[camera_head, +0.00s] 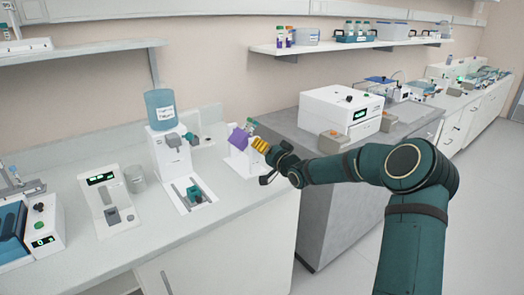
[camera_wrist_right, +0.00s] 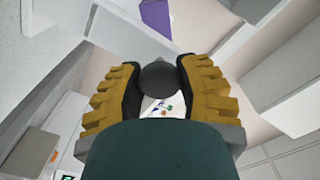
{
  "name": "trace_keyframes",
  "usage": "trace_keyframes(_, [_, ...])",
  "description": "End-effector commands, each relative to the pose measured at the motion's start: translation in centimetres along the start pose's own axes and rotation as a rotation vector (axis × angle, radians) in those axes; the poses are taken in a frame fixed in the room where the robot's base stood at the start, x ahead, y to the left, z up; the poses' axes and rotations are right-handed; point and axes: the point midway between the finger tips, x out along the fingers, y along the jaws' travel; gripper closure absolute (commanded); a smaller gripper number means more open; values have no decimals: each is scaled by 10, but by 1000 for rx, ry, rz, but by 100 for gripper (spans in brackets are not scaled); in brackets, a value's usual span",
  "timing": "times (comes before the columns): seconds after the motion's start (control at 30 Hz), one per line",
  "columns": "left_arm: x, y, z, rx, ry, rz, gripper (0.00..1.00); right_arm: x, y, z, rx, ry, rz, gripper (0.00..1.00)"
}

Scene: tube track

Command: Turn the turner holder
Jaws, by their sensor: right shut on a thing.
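The turner holder appears to be the purple block (camera_head: 237,138) on a white stand (camera_head: 243,163) at the right end of the white bench. The purple part also shows at the top of the right wrist view (camera_wrist_right: 157,18). My right gripper (camera_head: 259,145) reaches in from the right, its yellow fingers close beside the purple block. In the right wrist view, the fingers (camera_wrist_right: 160,80) are shut on a round dark grey knob (camera_wrist_right: 159,75), one finger on each side. The knob's join to the holder is not clear. My left gripper is out of view.
A white dispenser with a blue bottle (camera_head: 160,108) stands left of the holder. A clear beaker (camera_head: 135,179) and a white device (camera_head: 108,203) are further left. A grey counter with a white instrument (camera_head: 340,106) lies to the right. The bench front is clear.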

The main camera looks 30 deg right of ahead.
Motion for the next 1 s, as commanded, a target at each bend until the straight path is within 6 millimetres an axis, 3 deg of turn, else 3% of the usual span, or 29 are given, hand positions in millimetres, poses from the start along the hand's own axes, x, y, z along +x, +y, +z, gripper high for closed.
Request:
trace_keyframes(0.6, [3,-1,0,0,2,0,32,0,0,1,-566,-2,0,100])
trace_keyframes(1.0, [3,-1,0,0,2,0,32,0,0,1,-785,-2,0,100])
